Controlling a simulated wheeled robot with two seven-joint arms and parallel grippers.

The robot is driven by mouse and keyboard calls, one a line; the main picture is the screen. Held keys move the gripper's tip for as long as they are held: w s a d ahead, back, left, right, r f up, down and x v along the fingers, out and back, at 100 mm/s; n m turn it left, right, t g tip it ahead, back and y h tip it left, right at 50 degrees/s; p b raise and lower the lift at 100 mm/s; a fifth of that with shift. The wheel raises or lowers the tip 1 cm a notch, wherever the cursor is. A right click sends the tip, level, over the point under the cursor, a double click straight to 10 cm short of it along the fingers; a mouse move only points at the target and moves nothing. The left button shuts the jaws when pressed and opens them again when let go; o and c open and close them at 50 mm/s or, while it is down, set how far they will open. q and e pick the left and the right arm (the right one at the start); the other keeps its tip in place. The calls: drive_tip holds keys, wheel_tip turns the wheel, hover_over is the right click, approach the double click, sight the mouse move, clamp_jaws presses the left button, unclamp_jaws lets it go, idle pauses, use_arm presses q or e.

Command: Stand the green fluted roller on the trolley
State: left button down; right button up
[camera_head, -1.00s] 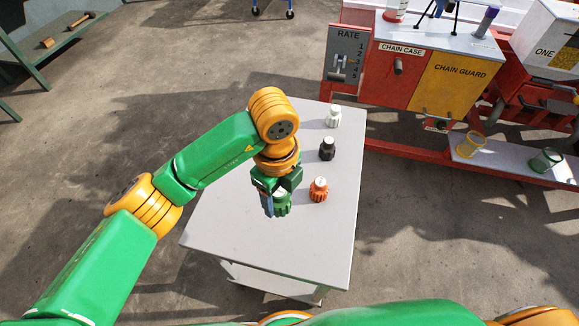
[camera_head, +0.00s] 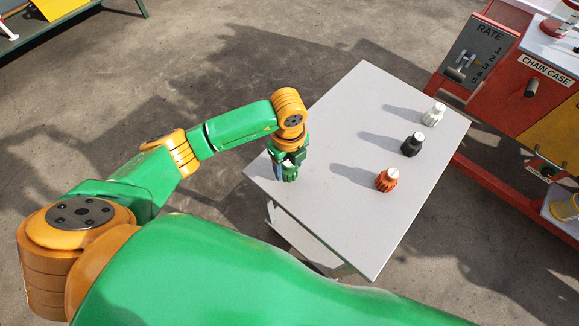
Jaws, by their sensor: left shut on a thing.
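The green fluted roller (camera_head: 290,174) is between the fingers of my left gripper (camera_head: 284,170), near the left corner of the grey trolley top (camera_head: 345,225). My left gripper points down and is shut on the roller, partly hiding it. I cannot tell whether the roller's base touches the trolley. An orange fluted roller (camera_head: 387,180), a black one (camera_head: 412,144) and a white one (camera_head: 433,114) stand upright in a row along the trolley's right side. My right gripper is not in view.
A red machine with a RATE lever panel (camera_head: 471,62) and a CHAIN CASE box (camera_head: 545,72) stands beyond the trolley at the right. A yellow cup (camera_head: 567,208) sits on its low shelf. The trolley's middle is clear. A green bench (camera_head: 70,22) is at top left.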

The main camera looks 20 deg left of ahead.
sight(289, 162)
use_arm(q)
drive_tip(key=shift+f, duration=0.95)
drive_tip(key=shift+d+f, duration=0.1)
drive_tip(key=shift+c, duration=0.9)
unclamp_jaws()
drive_tip(key=shift+r, duration=0.35)
wheel_tip(289, 162, up, 12)
drive_tip(key=shift+f, duration=0.2)
